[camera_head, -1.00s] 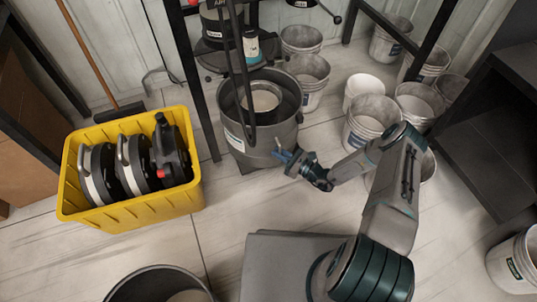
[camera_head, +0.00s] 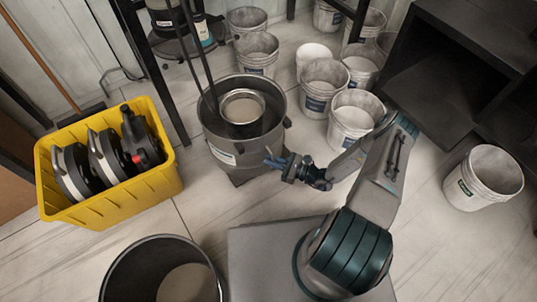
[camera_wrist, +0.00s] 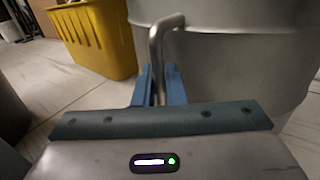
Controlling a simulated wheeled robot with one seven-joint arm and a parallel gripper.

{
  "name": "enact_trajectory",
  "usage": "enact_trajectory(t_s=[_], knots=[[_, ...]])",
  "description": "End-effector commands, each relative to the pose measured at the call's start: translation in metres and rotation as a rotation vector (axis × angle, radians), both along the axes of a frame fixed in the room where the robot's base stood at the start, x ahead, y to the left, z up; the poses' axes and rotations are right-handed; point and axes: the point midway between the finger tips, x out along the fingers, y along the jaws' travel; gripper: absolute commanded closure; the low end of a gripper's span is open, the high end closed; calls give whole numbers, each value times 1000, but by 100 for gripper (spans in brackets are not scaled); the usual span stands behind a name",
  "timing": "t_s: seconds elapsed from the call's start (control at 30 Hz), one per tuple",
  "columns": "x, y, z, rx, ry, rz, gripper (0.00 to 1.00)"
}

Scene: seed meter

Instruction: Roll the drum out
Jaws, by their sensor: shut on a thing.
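The grey drum (camera_head: 213,135) stands upright on a dark low base (camera_head: 250,177) in the head view, in front of the black frame's post. A smaller round pan sits inside its open top. My gripper (camera_head: 268,157) is at the drum's near right side. In the wrist view my gripper (camera_wrist: 158,85) has its blue fingers closed on a bent metal handle (camera_wrist: 156,45), which joins the drum's wall (camera_wrist: 240,60). The drum's far side and most of its base are hidden.
A yellow crate (camera_head: 120,190) with wheel-like parts stands left. An open dark bin (camera_head: 120,270) is at the front left. Several pale buckets (camera_head: 325,85) stand behind and right. Another bucket (camera_head: 483,178) and a black shelf (camera_head: 440,85) are at right. Floor between crate and drum is clear.

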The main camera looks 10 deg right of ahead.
Motion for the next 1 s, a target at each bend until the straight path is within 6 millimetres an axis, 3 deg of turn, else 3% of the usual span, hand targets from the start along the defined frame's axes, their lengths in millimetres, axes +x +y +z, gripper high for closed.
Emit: enact_trajectory(t_s=[0.47,0.5,0.53,0.83,1.0], knots=[[-4,-6,-1,-4,-1,-6,100],[-4,-6,-1,-4,-1,-6,84],[-4,-6,-1,-4,-1,-6,75],[-5,-4,0,-1,0,-2,75],[-12,-19,1,-1,0,-4,75]])
